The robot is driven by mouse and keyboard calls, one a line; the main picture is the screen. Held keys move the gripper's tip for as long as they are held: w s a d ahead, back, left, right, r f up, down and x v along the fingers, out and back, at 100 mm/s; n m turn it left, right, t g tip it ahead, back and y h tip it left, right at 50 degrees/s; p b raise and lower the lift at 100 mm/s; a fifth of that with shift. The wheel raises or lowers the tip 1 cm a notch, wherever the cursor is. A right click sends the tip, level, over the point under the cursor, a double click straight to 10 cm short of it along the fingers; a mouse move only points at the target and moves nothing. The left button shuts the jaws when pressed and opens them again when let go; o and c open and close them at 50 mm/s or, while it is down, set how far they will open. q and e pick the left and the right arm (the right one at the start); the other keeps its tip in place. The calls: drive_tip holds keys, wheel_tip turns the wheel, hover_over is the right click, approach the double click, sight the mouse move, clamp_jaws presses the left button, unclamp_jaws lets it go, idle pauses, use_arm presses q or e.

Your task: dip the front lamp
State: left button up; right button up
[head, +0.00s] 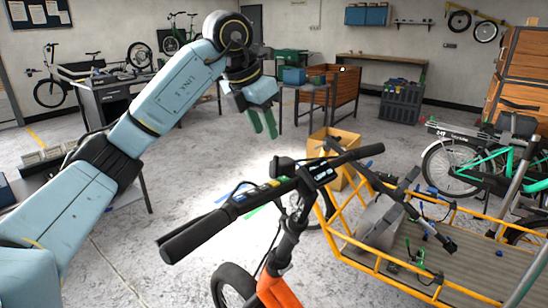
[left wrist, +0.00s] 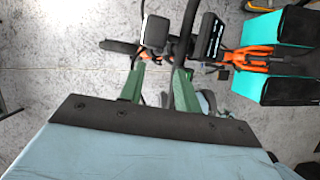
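An orange cargo bike (head: 276,287) stands before me with a black handlebar (head: 225,210). The dark front lamp (head: 284,165) sits at the front of the handlebar, beside a small display (head: 322,172). A bright patch lies on the floor ahead of the bike. In the left wrist view the lamp (left wrist: 155,32) shows as a dark-edged box with a grey face, beyond the fingertips. My left gripper (head: 262,125) has green fingers set apart, empty, beyond and above the lamp in the head view; it also shows in the left wrist view (left wrist: 160,72). My right gripper is not in view.
A yellow box (head: 345,150) stands on the floor behind the handlebar. A teal bike (head: 490,165) stands at the right. Open floor lies left of the handlebar.

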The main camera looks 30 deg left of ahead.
sight(275, 156)
use_arm(q)
drive_tip(key=x, duration=0.8)
drive_tip(key=shift+w+f+b, duration=0.1)
drive_tip(key=shift+f+b, duration=0.1)
drive_tip(key=shift+b, duration=0.2)
clamp_jaws()
